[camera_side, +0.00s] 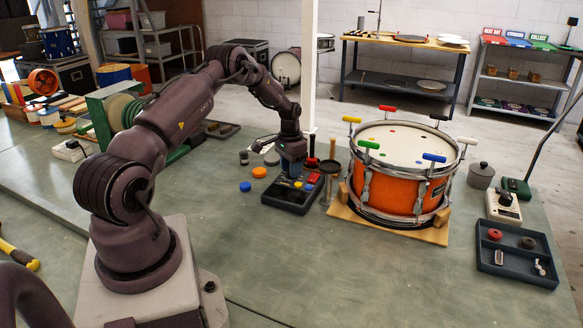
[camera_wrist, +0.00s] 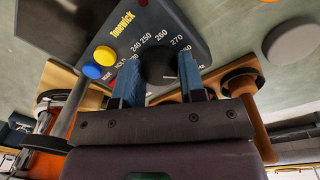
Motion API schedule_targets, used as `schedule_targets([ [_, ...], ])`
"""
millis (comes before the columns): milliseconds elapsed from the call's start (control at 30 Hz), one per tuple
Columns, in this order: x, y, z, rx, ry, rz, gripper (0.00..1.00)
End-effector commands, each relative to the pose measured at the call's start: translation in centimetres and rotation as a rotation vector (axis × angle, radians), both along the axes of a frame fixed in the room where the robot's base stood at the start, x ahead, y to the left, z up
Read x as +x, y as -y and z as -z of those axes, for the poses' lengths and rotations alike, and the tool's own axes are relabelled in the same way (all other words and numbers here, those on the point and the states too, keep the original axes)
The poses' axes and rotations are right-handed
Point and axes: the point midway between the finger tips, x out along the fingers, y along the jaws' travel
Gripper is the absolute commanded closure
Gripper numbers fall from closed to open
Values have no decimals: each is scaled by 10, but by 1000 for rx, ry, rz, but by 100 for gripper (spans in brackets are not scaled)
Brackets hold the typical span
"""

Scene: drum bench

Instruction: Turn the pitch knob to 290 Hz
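The pitch knob (camera_wrist: 160,64) is a round black knob on a dark panel (camera_wrist: 205,45) marked "Tonewick", seen close up in the wrist view. White numbers from 240 to 270 show around it; the scale beyond 270 is partly covered by a finger. A short pale line shows low on the knob; its exact reading is unclear. My gripper (camera_wrist: 160,78) has its two blue fingers on opposite sides of the knob, with no clear gap. In the side view my gripper (camera_side: 292,170) points down at the dark device (camera_side: 287,204) and hides the knob.
Yellow (camera_wrist: 104,55) and blue (camera_wrist: 92,71) buttons sit beside the knob. An orange drum (camera_side: 395,183) on a wooden base stands right of the device. Blue and orange discs (camera_side: 260,172) lie to its left. The bench in front is clear.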

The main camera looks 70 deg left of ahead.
Motion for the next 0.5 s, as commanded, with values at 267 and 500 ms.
schedule_targets([
  [267, 0, 0, 0, 0, 1, -1, 38],
  [500, 1, -1, -11, 3, 2, -1, 38],
])
